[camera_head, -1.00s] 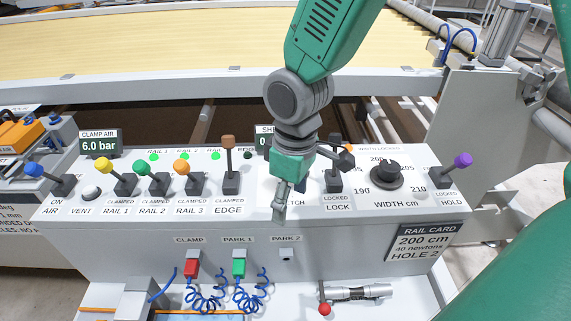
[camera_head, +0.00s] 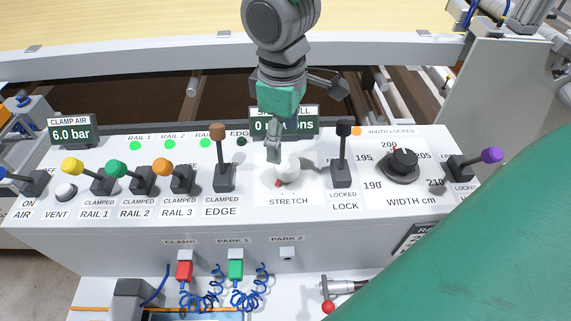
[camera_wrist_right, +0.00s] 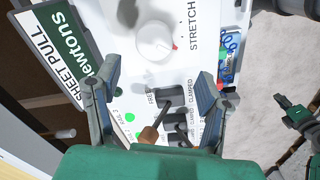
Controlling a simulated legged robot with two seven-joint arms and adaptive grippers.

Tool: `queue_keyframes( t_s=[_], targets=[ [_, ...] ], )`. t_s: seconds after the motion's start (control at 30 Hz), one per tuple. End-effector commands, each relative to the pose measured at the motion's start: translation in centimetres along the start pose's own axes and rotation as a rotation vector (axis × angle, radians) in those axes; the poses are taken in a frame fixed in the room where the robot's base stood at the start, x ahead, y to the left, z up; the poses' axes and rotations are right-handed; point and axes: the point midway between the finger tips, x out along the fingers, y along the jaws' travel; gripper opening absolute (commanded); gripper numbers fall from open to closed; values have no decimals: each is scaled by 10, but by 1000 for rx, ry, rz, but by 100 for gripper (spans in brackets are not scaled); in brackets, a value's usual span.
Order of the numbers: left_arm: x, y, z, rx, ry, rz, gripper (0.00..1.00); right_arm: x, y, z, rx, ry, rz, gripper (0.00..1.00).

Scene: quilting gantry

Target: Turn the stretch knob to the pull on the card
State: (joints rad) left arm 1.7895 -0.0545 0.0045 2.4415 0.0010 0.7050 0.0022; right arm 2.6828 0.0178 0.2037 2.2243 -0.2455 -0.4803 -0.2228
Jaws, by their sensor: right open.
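The white stretch knob (camera_head: 288,168), with a red pointer mark at its lower left, sits above the STRETCH label. It also shows in the right wrist view (camera_wrist_right: 155,42), beyond the fingertips. My right gripper (camera_head: 303,122) is open and empty above the panel; one finger overlaps the knob's upper left edge, and contact cannot be told. Its two fingers spread wide in the wrist view (camera_wrist_right: 158,84). The sheet pull display (camera_head: 300,124) is partly covered by this gripper. The rail card (camera_head: 414,240) is mostly hidden by my green arm. My left gripper (camera_wrist_right: 297,116) appears at the wrist view's right edge, jaws unclear.
The brown edge lever (camera_head: 217,150) stands left of the knob and the black lock lever (camera_head: 343,150) right of it. The black width knob (camera_head: 402,162) is farther right. Several coloured rail levers line the left. Red (camera_head: 184,270) and green (camera_head: 236,269) plugs hang in front.

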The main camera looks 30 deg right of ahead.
Motion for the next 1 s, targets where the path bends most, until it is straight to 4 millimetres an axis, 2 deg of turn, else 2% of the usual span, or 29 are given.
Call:
queue_keyframes(
  t_s=[0.03,0.2,0.4,0.57,0.83,0.87,0.9,1.0],
  targets=[
    [4,0,0,0,0,0,0,15,2,2,1,-5,-4,64],
    [9,0,0,0,0,0,0,52,6,6,2,0,-10,64],
    [12,0,0,0,1,0,0,80,7,7,2,4,-11,64],
    [13,0,0,1,1,0,0,88,4,4,2,4,-6,64],
    [13,0,0,0,1,0,0,88,1,2,2,2,-3,64],
    [13,0,0,0,1,0,0,88,2,2,2,3,-3,60],
    [13,0,0,0,1,0,0,88,3,2,2,3,-5,46],
    [13,0,0,-1,1,0,0,89,4,4,2,4,-7,16]
  ],
)
